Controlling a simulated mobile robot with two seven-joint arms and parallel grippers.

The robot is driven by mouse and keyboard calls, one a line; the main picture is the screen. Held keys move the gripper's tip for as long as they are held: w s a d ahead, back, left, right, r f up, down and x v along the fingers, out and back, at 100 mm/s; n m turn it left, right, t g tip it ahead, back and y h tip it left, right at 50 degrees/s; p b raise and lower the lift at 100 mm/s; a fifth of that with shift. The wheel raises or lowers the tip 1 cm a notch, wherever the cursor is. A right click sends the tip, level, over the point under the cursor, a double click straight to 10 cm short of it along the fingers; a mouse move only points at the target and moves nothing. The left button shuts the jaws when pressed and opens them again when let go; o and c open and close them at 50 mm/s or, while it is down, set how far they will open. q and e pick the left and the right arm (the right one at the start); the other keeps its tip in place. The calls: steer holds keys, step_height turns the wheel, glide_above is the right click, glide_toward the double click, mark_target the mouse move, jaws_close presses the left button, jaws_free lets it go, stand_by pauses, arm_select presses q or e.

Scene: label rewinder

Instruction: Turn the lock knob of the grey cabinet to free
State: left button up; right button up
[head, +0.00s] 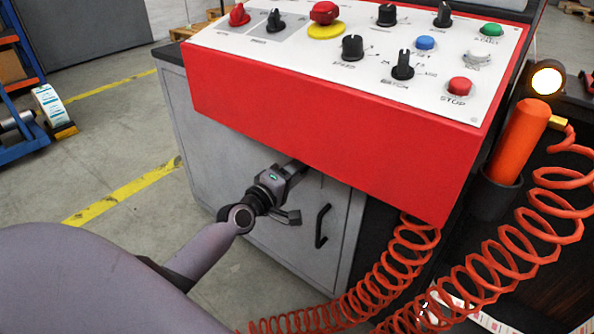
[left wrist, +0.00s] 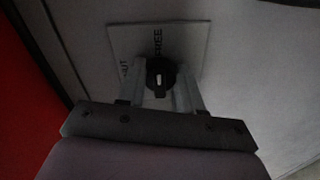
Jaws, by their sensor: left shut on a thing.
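The grey cabinet (head: 330,190) stands under the red control console in the head view. Its lock knob (left wrist: 160,72) is black with a white mark and sits on a light plate (left wrist: 190,42) in the left wrist view. The plate reads FREE above the knob and a partly hidden word, seemingly SHUT, to its left. The white mark runs up and down in the picture, in line with FREE. My left gripper (head: 294,168) reaches under the console to the cabinet front. Its fingers (left wrist: 160,86) are on either side of the knob, shut on it. The console hides the knob in the head view.
The red console (head: 320,140) overhangs the cabinet front, close above my left gripper. A black door handle (head: 321,226) is to the gripper's right. Coiled orange hoses (head: 400,265) hang in front at the right. Open floor lies to the left.

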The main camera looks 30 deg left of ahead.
steer(key=shift+f, duration=0.1)
stand_by(0.4)
arm_select(q)
steer(key=o, duration=1)
steer(key=shift+o, duration=0.2)
steer(key=s+p, duration=0.1)
steer(key=s, duration=0.6)
steer(key=shift+a, duration=0.3)
arm_select(e)
steer(key=shift+a+g+y, duration=0.3)
steer(key=shift+a+g, duration=0.1)
steer(key=shift+a, duration=0.15)
steer(key=shift+w+r, duration=0.1)
steer(key=shift+r, duration=0.1)
